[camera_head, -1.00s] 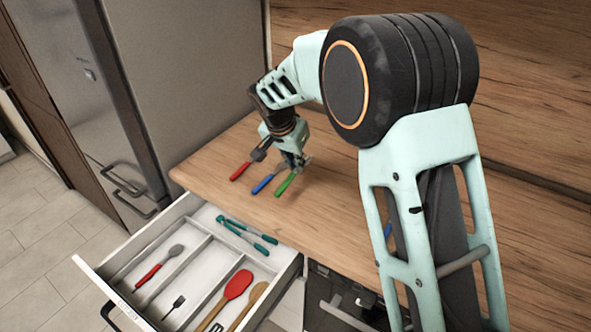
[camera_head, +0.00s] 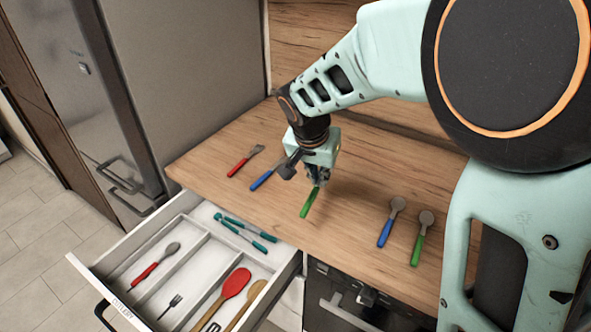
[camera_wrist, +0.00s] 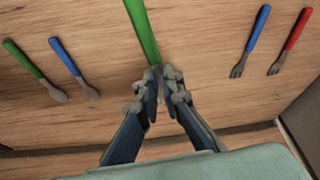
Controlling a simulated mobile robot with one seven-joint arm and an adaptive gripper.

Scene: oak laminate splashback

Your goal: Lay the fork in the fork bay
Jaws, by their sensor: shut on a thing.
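My gripper (camera_head: 318,180) is over the counter, shut on a green-handled utensil (camera_head: 309,204). In the wrist view the fingertips (camera_wrist: 160,88) close around it and its green handle (camera_wrist: 142,30) sticks out; its head is hidden between the fingers, so its shape does not show. I cannot tell how far it is above the counter. The open drawer (camera_head: 104,264) is at the lower left. Its middle bay holds a small dark fork (camera_head: 171,306); the bay to its left holds a red-handled spoon (camera_head: 154,263).
A red fork (camera_head: 244,161) and a blue fork (camera_head: 264,178) lie left of my gripper. A blue spoon (camera_head: 391,222) and a green spoon (camera_head: 421,238) lie right. The drawer also holds teal tongs (camera_head: 246,232), a red utensil (camera_head: 235,284) and a wooden spoon (camera_head: 248,304).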

